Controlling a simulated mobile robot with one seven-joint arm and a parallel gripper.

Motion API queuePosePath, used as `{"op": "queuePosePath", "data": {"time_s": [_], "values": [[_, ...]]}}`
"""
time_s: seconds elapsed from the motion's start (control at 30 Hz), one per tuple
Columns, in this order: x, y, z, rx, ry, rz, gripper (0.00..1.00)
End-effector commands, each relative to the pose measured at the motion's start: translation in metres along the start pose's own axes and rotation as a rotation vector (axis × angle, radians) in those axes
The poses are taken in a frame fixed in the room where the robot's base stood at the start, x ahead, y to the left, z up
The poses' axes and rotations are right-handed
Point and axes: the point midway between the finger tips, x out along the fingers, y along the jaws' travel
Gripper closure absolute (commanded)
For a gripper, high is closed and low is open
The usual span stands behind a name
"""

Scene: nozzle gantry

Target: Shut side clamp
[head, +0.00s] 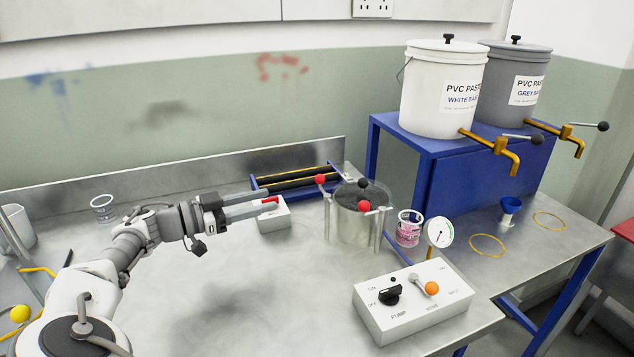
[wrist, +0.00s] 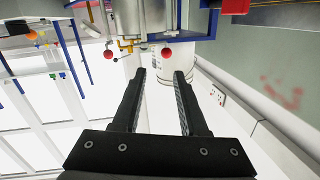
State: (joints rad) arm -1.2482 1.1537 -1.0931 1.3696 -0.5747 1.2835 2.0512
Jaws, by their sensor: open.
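A metal pot (head: 356,222) with a lid stands on the bench, right of my gripper (head: 279,203). One red clamp ball (head: 320,179) sits at the pot's left side, on a rod. Another red ball (head: 364,205) is at its front, and a dark knob (head: 363,183) is on top. In the wrist view the pot (wrist: 142,18) is at the top, with red balls at left (wrist: 108,55) and right (wrist: 168,53). My gripper (wrist: 160,76) is open and empty, its fingers pointing toward the pot and apart from it. Which ball belongs to the side clamp I cannot tell.
A white box with a red switch (head: 270,200) is close behind my fingers. A roller frame (head: 297,180) lies behind it. The bench front is clear.

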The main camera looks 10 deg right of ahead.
Motion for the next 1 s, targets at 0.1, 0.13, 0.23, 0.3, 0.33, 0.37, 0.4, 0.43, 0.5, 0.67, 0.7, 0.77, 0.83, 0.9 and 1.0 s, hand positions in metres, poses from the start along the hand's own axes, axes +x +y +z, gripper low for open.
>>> {"op": "queuePosePath", "data": {"time_s": [0.1, 0.13, 0.23, 0.3, 0.33, 0.37, 0.4, 0.43, 0.5, 0.67, 0.7, 0.77, 0.83, 0.9, 1.0], "values": [[-0.016, -0.006, 0.0, 0.039, 0.046, -0.038, 0.57], [-0.016, -0.007, -0.001, 0.044, 0.051, -0.041, 0.57], [-0.011, -0.008, -0.001, 0.05, 0.056, -0.044, 0.57], [-0.002, -0.008, -0.002, 0.05, 0.055, -0.042, 0.57], [0.003, -0.008, -0.002, 0.049, 0.055, -0.041, 0.57], [0.009, -0.008, -0.002, 0.049, 0.054, -0.04, 0.57], [0.017, -0.008, -0.002, 0.049, 0.053, -0.039, 0.57], [0.023, -0.008, -0.002, 0.049, 0.053, -0.04, 0.57], [0.039, -0.009, -0.003, 0.047, 0.053, -0.039, 0.57], [0.074, -0.01, -0.005, 0.047, 0.053, -0.039, 0.57], [0.083, -0.011, -0.005, 0.048, 0.053, -0.039, 0.57], [0.096, -0.011, -0.006, 0.048, 0.052, -0.038, 0.57], [0.111, -0.011, -0.007, 0.047, 0.053, -0.038, 0.57], [0.123, -0.012, -0.007, 0.047, 0.052, -0.039, 0.57], [0.138, -0.013, -0.008, 0.047, 0.051, -0.041, 0.57]]}}
